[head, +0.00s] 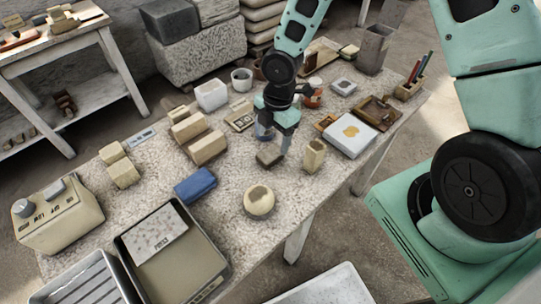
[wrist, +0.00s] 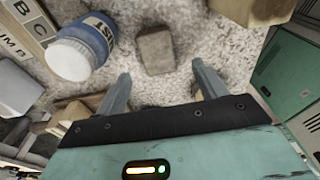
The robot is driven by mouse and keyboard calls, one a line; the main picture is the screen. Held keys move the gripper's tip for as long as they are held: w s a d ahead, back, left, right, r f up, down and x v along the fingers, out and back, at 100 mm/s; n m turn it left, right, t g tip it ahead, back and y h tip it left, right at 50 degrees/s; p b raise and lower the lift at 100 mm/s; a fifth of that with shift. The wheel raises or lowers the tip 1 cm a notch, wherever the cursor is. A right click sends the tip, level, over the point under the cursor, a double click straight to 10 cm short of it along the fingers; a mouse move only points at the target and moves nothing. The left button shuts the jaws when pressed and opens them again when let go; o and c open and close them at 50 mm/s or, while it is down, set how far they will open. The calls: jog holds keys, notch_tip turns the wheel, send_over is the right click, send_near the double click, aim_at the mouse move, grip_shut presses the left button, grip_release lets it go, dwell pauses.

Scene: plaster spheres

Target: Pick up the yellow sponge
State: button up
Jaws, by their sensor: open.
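My gripper (head: 275,143) is open and points down over the speckled worktable (head: 235,178). A small brownish block (head: 269,157) lies on the table just below the fingertips. In the wrist view my gripper (wrist: 160,72) has its two fingers apart, and the brownish block (wrist: 155,50) lies beyond the tips, roughly centred between them. Nothing is held. The block looks tan-brown rather than clear yellow, so I cannot tell for sure that it is the yellow sponge. No other plainly yellow sponge stands out.
A blue-and-white jar (wrist: 75,55) is close left of the fingers in the wrist view. A tan upright holder (head: 314,155) stands right of the gripper. A round cream piece (head: 260,202), a blue block (head: 195,185) and tan blocks (head: 208,147) lie nearby.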

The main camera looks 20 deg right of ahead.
aim_at(270, 153)
jog(key=shift+a+f+p, duration=0.15)
jog(key=shift+f+p, duration=0.05)
jog(key=shift+f, duration=1.2)
jog(key=shift+a+f+p, duration=0.1)
jog(key=shift+f+p, duration=0.05)
jog(key=shift+f, duration=1.2)
jog(key=c, duration=1.1)
notch_tip(270, 153, up, 10)
jog(key=shift+r, duration=0.1)
